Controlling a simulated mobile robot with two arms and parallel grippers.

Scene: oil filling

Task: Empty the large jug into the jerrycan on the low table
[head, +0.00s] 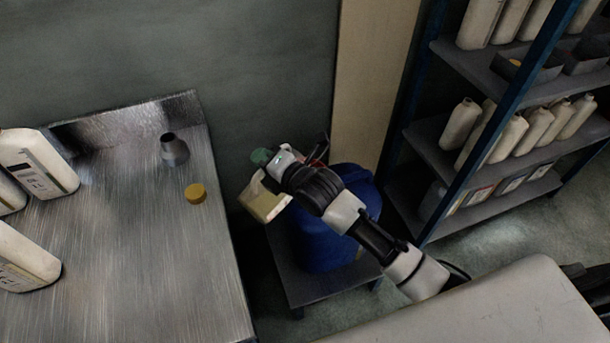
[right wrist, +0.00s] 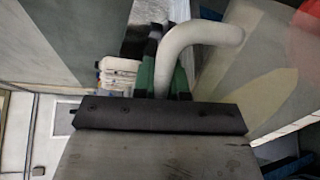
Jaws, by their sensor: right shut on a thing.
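The large jug (head: 263,203) is cream-coloured and hangs in the air at the left edge of the blue jerrycan (head: 318,243). It looks tilted; its mouth and any liquid are not visible. The jerrycan stands on the low table (head: 306,289), and my right arm covers its top and opening. My right gripper (head: 264,160) is at the jug. In the right wrist view its green fingers (right wrist: 167,68) are shut on the jug's pale curved handle (right wrist: 207,33). My left gripper is in neither view.
A metal table (head: 130,255) at left holds a grey funnel (head: 174,151), a yellow cap (head: 195,193) and white containers (head: 36,163). A shelf rack (head: 432,147) with several bottles stands at right. The wall is close behind the jerrycan.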

